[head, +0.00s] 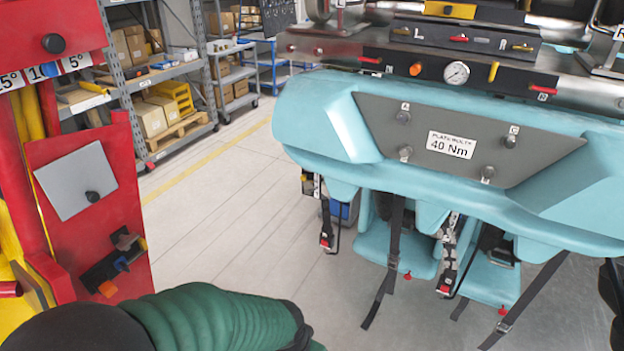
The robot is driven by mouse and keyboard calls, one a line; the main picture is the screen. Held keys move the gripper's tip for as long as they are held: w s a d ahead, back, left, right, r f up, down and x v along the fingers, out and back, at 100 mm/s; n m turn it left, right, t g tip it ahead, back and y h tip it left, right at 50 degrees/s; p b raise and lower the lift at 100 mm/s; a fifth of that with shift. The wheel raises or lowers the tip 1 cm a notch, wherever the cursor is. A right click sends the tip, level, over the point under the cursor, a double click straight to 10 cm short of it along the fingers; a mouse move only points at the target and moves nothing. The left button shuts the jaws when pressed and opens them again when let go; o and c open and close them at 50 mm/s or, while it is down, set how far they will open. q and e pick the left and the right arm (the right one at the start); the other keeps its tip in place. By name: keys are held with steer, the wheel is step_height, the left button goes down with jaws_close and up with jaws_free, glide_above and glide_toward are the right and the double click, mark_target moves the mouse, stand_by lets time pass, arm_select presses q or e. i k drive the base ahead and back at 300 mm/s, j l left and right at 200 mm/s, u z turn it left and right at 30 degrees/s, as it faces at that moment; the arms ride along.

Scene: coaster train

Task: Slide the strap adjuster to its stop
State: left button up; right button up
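Dark straps hang below the teal coaster car (310,115). One long strap (396,225) hangs near the middle. Buckles with red parts hang at the left (326,240) and the middle (446,285). I cannot tell which piece is the task's adjuster, or where its stop is. A green-sleeved arm crosses the bottom left, but neither of my grippers is visible.
A red panel (130,200) with a grey plate (78,180) stands close on the left. Teal seats (400,255) hang under the car. Shelves with boxes (150,118) stand at the back. The floor (225,210) between panel and car is clear.

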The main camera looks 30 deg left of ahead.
mark_target(306, 174)
steer(key=i+j+z, duration=0.1)
steer(key=j, duration=0.25)
steer(key=i+j+z, duration=0.1)
steer(key=j, duration=0.3)
steer(key=i+j+z, duration=0.15)
steer(key=j, duration=0.25)
steer(key=i+j+z, duration=0.1)
steer(key=j, duration=0.3)
